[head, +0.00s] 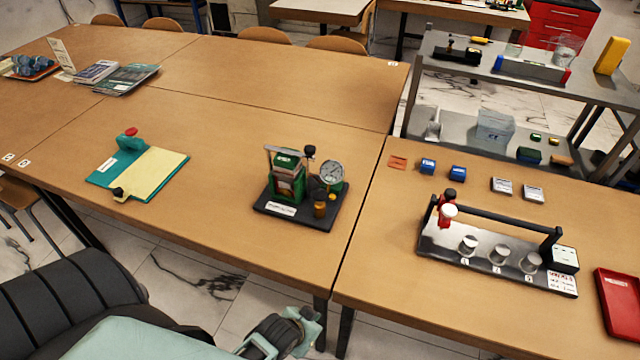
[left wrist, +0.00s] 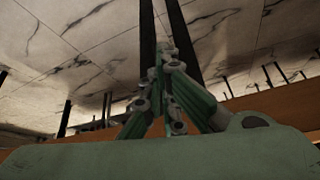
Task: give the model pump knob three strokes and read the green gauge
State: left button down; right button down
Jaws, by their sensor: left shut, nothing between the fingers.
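The model pump stands upright on a black base (head: 300,212) near the front edge of the middle table. It has a green body (head: 287,180) and a dark round knob (head: 310,151) beside it. A round gauge (head: 331,174) with a pale face and green rim stands at its right; its reading is too small to tell. My left gripper (head: 306,325) is low in front of the table edge, apart from the pump. In the left wrist view its green fingers (left wrist: 166,62) are shut and empty, with floor and table legs beyond. My right gripper is not in view.
A teal board (head: 178,165) with a yellow sheet and red knob lies left of the pump. A rig with a black bar (head: 497,220) and several metal weights stands on the right table, beside a red tray (head: 622,300). The table behind the pump is clear.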

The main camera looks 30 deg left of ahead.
pick_arm(q)
jog(key=s+f+m+g+b, duration=0.1)
jog(key=s+f+g, duration=0.3)
jog(key=s+f, duration=1.9)
jog(key=s+b, duration=0.1)
jog(key=s, duration=0.2)
jog(key=shift+s+a+f+g, duration=0.25)
jog(key=shift+s+g, duration=0.05)
jog(key=shift+s, duration=0.1)
jog(key=shift+s, duration=0.1)
